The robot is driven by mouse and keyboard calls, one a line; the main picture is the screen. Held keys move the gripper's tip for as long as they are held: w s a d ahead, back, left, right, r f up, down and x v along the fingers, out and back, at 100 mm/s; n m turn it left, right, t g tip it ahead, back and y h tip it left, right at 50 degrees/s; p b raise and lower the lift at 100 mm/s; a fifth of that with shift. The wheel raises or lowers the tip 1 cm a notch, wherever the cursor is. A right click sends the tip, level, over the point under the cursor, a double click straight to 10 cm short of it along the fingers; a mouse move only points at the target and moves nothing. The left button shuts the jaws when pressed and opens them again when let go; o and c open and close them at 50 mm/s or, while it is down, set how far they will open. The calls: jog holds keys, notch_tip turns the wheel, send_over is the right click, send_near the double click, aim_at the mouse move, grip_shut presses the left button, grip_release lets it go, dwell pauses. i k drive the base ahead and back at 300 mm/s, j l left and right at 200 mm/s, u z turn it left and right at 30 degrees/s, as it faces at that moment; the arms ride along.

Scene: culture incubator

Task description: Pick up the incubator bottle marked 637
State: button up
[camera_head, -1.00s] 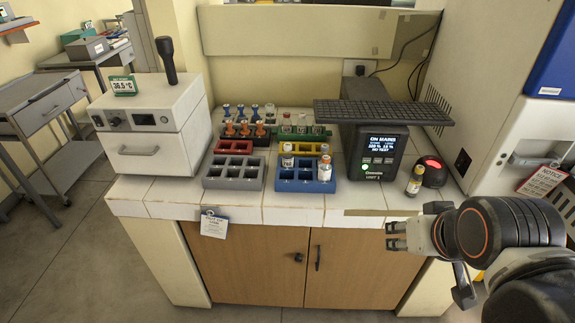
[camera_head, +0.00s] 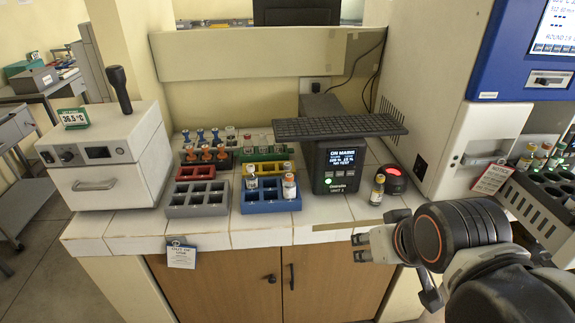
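My gripper (camera_head: 361,248) is at the lower right, in front of the counter's front edge. Its fingers point left, look apart, and hold nothing that I can see. Several bottles are in view, but their numbers are too small to read, so I cannot tell which is 637. A yellow-capped bottle (camera_head: 377,191) stands alone on the counter, just above my gripper in the picture. More bottles stand at the right in a grey slotted holder (camera_head: 535,216).
A dark unit (camera_head: 337,178) with a lit screen and keyboard (camera_head: 340,126) on top stands behind the lone bottle. A red-lit button (camera_head: 393,172) is beside it. A grey rack (camera_head: 196,199) looks empty. A white box (camera_head: 104,160) stands left. The counter front (camera_head: 315,229) is partly clear.

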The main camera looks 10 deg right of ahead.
aim_at(289, 186)
jog(key=i+j, duration=0.15)
jog(key=j, duration=0.25)
jog(key=i+j, duration=0.15)
jog(key=j, duration=0.2)
jog(key=i+j, duration=0.15)
jog(key=j, duration=0.25)
jog(key=i+j, duration=0.15)
jog(key=j, duration=0.2)
jog(key=i, duration=0.25)
jog(key=k, duration=0.25)
jog(key=z, duration=0.05)
